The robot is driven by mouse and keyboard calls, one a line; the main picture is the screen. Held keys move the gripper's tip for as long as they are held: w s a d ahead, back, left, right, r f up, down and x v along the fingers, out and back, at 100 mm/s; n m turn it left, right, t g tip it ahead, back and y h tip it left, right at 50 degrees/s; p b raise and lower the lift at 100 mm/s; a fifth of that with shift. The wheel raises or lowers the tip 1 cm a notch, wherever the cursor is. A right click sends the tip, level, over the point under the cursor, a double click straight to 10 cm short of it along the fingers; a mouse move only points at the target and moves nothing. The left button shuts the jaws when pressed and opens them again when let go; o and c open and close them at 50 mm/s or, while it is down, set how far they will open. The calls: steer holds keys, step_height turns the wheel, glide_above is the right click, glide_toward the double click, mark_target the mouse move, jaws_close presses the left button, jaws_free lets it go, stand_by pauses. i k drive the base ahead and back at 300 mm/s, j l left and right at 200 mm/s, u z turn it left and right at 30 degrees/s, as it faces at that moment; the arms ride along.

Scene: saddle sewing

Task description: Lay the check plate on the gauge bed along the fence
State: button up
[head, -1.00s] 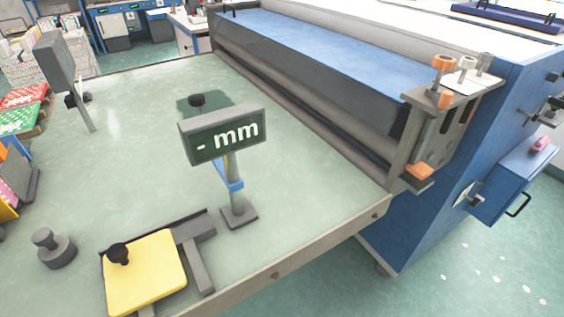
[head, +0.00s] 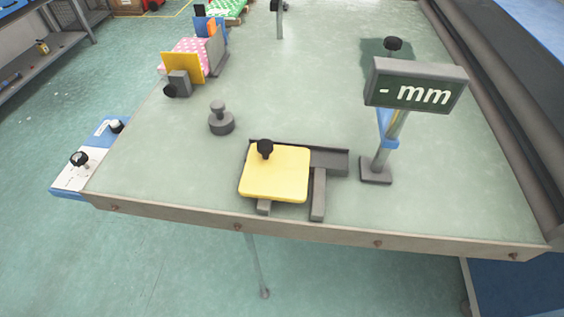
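A yellow square plate (head: 280,178) with a black knob (head: 265,148) near its back left corner lies on grey bars near the table's front edge. I take it to be the check plate. The grey bars look like the gauge bed (head: 318,195); they show to the right of the plate and below its front edge. A dark raised strip, likely the fence (head: 330,152), runs along the back of the bed. The plate's back edge is close to it; I cannot tell whether they touch. My gripper is not in view.
A display reading "- mm" (head: 415,88) stands on a post right of the bed. Behind it is a dark green patch with a black knob (head: 393,45). A grey knobbed weight (head: 221,120) stands left. Upright coloured panels (head: 183,67) stand farther back. The table's middle is clear.

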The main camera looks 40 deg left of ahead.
mark_target(271, 172)
steer(key=k+j, duration=0.2)
steer(key=j, duration=0.2)
steer(key=k+j, duration=0.25)
steer(key=j, duration=0.2)
steer(key=k+j, duration=0.2)
steer(key=j, duration=0.2)
steer(key=k+j+z, duration=0.1)
steer(key=j, duration=0.35)
steer(key=i, duration=0.35)
